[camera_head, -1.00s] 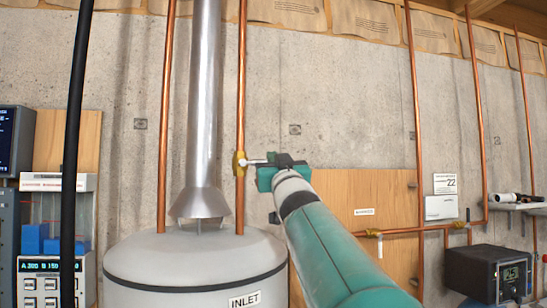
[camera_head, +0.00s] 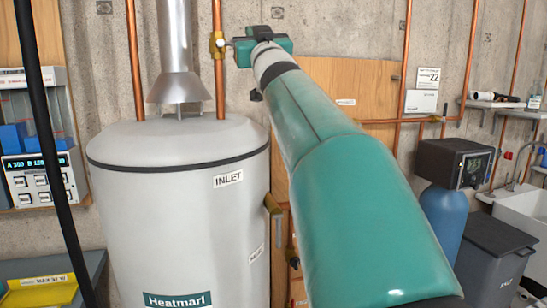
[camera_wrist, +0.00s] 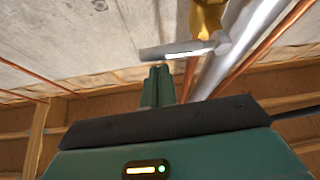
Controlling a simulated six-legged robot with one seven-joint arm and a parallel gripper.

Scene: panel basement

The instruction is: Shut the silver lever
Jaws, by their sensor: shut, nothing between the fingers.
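The silver lever (camera_wrist: 180,50) sits on a brass valve (camera_wrist: 207,18) in the wrist view and sticks out sideways to the left there. In the head view the lever is a small pale piece (camera_head: 229,43) just right of the brass valve (camera_head: 218,45) on a vertical copper pipe. My gripper (camera_head: 237,50) is beside the lever, on its right in the head view. In the wrist view my gripper's fingers (camera_wrist: 160,73) are together and empty, with their tips close to the lever. I cannot tell whether they touch it.
A grey water heater (camera_head: 180,215) stands below the valve, with a silver flue (camera_head: 174,40) rising from it. A wooden panel (camera_head: 350,90) is on the concrete wall behind my arm. A black pole or cable (camera_head: 50,150) crosses the left. A blue tank (camera_head: 443,220) stands right.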

